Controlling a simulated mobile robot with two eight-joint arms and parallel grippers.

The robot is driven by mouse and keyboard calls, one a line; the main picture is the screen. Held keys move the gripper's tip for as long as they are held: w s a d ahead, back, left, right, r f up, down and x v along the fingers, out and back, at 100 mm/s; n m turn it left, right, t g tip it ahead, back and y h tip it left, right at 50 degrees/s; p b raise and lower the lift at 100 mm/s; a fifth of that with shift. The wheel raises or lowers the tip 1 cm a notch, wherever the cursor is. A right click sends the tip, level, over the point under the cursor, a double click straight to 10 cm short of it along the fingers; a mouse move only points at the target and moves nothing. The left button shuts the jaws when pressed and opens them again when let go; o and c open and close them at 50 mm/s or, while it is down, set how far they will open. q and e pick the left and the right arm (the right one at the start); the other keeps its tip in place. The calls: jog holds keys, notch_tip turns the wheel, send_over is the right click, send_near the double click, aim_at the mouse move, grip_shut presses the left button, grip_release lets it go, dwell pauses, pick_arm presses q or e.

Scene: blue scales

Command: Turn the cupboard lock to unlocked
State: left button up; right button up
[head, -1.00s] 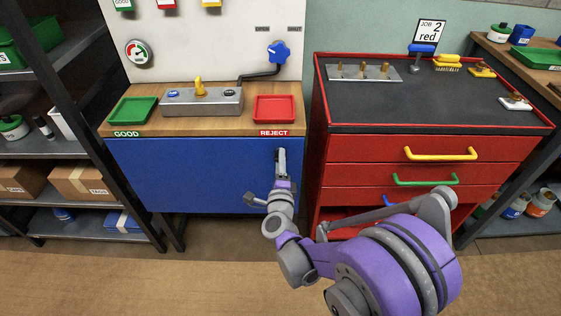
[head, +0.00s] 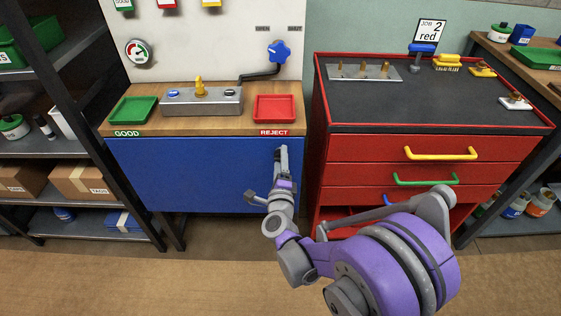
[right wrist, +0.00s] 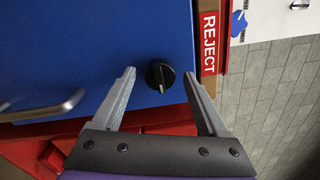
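The blue cupboard door (head: 180,175) is closed under the wooden counter. Its lock is a round black knob (right wrist: 159,75) near the reject-sign edge, best seen in the right wrist view. A pale ridge on the knob points to the bottom of that picture. My right gripper (head: 281,150) is at the upper right of the door and hides the knob in the head view. In the right wrist view, this gripper (right wrist: 159,72) is open, with one finger on each side of the knob and gaps between. My left gripper is not in view.
A metal handle (right wrist: 48,108) is on the door in the right wrist view. The red drawer chest (head: 355,148) stands close on the right. Above the door are the reject label (head: 274,133) and the red tray (head: 274,108). Open floor lies in front.

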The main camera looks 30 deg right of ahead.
jog(key=shift+a, duration=0.1)
jog(key=v, duration=1)
jog(key=shift+s+p, duration=0.35)
jog(key=shift+a, duration=0.1)
